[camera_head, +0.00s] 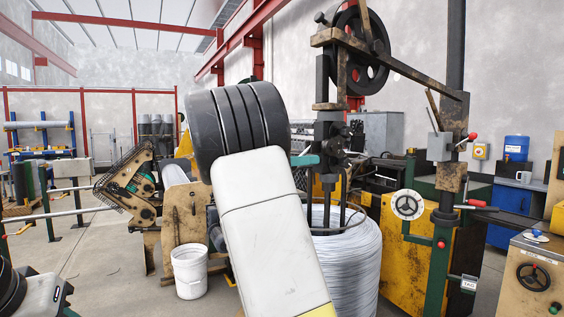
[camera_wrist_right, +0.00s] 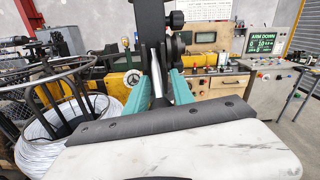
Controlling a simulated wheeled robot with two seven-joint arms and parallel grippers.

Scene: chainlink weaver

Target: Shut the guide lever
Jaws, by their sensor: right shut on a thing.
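In the right wrist view, the two teal fingers of my right gripper (camera_wrist_right: 157,85) stand either side of a slim metal lever (camera_wrist_right: 158,72) and are shut on it; I take this for the guide lever. It runs up to a dark upright with black knobs (camera_wrist_right: 176,20). In the head view, my white right arm hides most of the gripper. A teal finger (camera_head: 306,160) shows beside the dark guide column (camera_head: 328,140). The lever itself cannot be made out there. My left gripper is not in view.
A white bucket (camera_head: 189,270) stands left of my arm. A screen (camera_wrist_right: 263,39) reads "ARM DOWN".

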